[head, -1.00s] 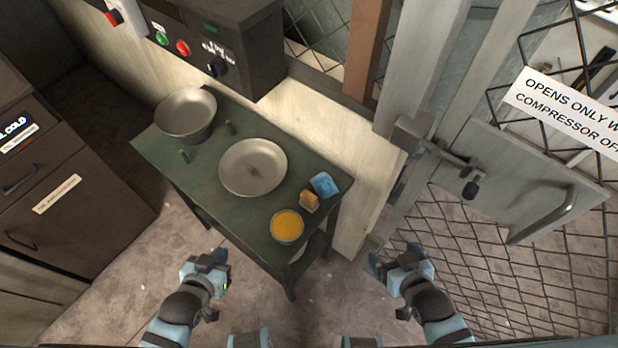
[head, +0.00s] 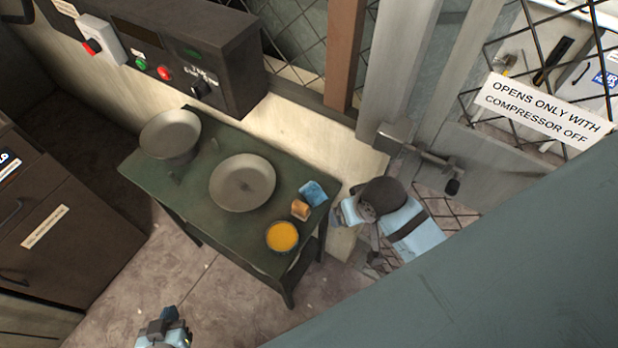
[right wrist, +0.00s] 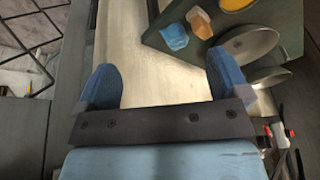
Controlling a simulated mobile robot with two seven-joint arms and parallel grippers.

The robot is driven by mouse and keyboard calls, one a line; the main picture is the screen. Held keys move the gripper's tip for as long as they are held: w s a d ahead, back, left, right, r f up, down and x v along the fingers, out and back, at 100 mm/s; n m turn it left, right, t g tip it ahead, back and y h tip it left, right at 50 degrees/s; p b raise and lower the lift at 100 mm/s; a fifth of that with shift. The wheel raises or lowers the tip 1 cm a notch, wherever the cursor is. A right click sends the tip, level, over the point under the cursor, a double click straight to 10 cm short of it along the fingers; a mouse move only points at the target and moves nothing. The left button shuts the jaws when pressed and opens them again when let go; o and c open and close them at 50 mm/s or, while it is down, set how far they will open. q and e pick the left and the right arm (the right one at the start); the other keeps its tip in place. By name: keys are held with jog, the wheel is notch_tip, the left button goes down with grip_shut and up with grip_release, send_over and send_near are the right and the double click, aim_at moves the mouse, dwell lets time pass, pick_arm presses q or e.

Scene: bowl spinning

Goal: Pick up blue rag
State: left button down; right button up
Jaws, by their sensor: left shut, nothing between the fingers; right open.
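The blue rag (head: 313,193) lies crumpled at the right corner of the green table (head: 155,180). It also shows in the right wrist view (right wrist: 173,37), beyond the fingers. My right gripper (head: 340,212) is just right of the table corner, close to the rag but apart from it. In the right wrist view my right gripper (right wrist: 165,80) has its two blue fingers wide apart with nothing between them. My left gripper (head: 162,322) is low at the bottom edge of the head view, shut and empty, away from the table.
An orange-brown block (head: 300,209) sits next to the rag. A bowl of yellow-orange stuff (head: 282,237) stands in front of it. A wide metal dish (head: 243,182) and a deeper metal bowl (head: 170,134) are farther left. A post (head: 395,80) and mesh gate stand behind the right side.

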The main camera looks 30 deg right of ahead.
jog(key=w+f+m+g, duration=0.2)
jog(key=w+f+m, duration=0.35)
jog(key=w, duration=0.25)
jog(key=m+g, duration=0.2)
jog(key=m, duration=0.7)
send_over(310, 192)
jog(key=f, duration=0.5)
jog(key=shift+w+d, duration=0.15)
jog(key=shift+w, duration=0.15)
jog(key=f, duration=0.7)
jog(key=shift+s+a+f, duration=0.1)
jog(key=shift+s+a, duration=0.05)
jog(key=shift+a, duration=0.05)
jog(key=c, duration=1.1)
jog(key=shift+o, duration=0.2)
notch_tip(310, 192, up, 20)
